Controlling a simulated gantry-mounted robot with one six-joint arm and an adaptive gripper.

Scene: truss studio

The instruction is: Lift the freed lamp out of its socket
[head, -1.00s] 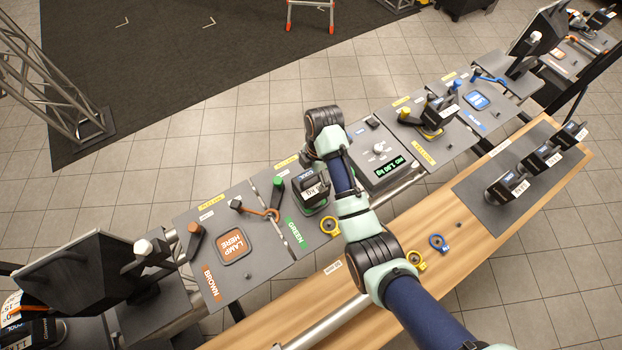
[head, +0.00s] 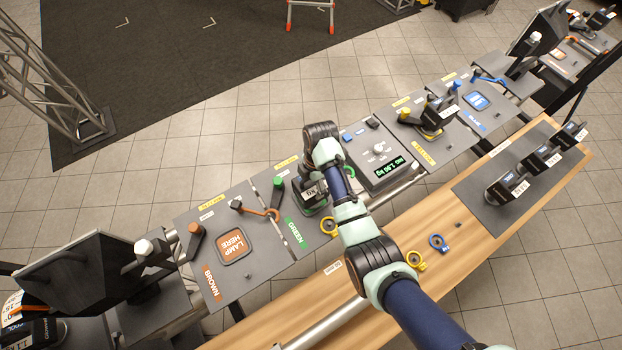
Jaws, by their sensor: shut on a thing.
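The dark lamp (head: 303,191) with a white label stands at the green-marked station (head: 297,232), near the middle of the row of panels. My gripper (head: 323,180) points down at the lamp, under my wrist. It is shut on the lamp, though my wrist and forearm hide most of the fingers and the lamp's right side. The lamp's base is still at the socket place; I cannot tell any gap beneath it. A green lever (head: 278,182) is left of the lamp. A green ring (head: 350,172) shows just right of my wrist.
A scale (head: 385,160) is right of my wrist, then a yellow station with a lamp (head: 436,115). More lamps stand on a dark mat (head: 530,165). Rings lie on the wooden bench (head: 480,235).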

